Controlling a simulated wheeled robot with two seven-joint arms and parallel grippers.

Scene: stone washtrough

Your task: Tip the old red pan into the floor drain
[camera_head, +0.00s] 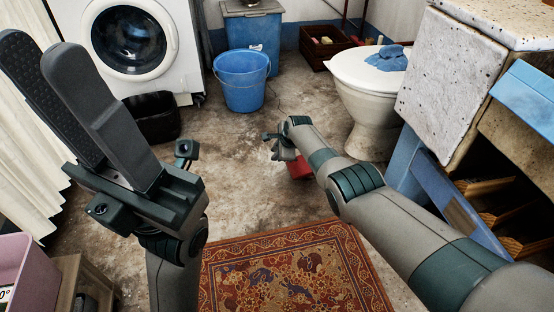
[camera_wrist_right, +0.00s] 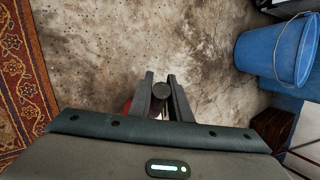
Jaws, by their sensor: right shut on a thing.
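The old red pan (camera_head: 301,168) is low over the floor in the head view, partly covered by my right forearm. I cannot tell whether it touches the floor. My right gripper (camera_head: 279,148) is shut on its handle. In the right wrist view the dark round handle end (camera_wrist_right: 161,90) sits between the two fingers, and a bit of red shows beside the left finger. The rest of the pan is hidden by the gripper. My left gripper (camera_head: 42,45) is raised at the upper left, empty, with its fingers apart. I cannot make out the floor drain in either view.
A blue bucket (camera_head: 241,84) stands behind the pan, with a black tub (camera_head: 153,118) to its left. A toilet (camera_head: 369,92) and stone trough (camera_head: 452,82) stand on the right. A patterned rug (camera_head: 290,268) lies in front. The stained floor left of the pan is bare.

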